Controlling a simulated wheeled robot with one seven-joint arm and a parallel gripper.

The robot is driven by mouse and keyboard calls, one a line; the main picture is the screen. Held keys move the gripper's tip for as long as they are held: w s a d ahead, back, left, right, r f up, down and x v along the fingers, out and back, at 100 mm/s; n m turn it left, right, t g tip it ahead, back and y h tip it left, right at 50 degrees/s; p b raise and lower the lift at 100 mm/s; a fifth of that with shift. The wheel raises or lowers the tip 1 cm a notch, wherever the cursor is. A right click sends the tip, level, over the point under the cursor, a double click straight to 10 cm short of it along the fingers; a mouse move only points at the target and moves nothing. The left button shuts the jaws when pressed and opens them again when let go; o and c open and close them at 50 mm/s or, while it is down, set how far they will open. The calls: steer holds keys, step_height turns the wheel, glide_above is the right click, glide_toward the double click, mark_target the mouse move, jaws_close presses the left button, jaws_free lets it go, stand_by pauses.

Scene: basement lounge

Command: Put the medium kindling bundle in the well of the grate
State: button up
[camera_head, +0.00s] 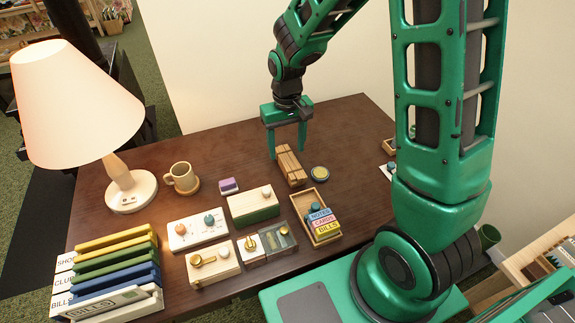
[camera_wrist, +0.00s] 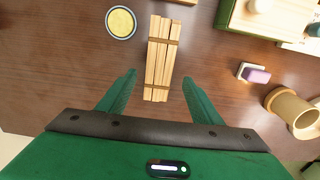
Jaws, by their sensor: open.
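A bundle of pale wooden sticks (camera_head: 291,167) with darker bands lies on the dark table; it also shows in the wrist view (camera_wrist: 163,55), running lengthwise away from me. It is the only bundle I see, so I cannot compare its size with others. My gripper (camera_head: 288,151) is open and empty, pointing down at the far end of the bundle. In the wrist view my gripper (camera_wrist: 159,77) has one finger on each side of the bundle's near end, with gaps on both sides. I cannot make out the grate or its well in either view.
A small round tin (camera_head: 320,173) sits close beside the bundle. A tray of labelled blocks (camera_head: 312,230), a green-white box (camera_head: 253,204), a purple block (camera_head: 229,185), a mug (camera_head: 183,178) and a lamp (camera_head: 80,105) stand around. The table's back left is clear.

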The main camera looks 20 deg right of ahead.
mark_target(286, 156)
steer(key=f, duration=0.5)
steer(key=shift+w+d, duration=0.1)
steer(key=shift+w, duration=0.25)
steer(key=shift+r, duration=0.1)
steer(key=c, duration=1.3)
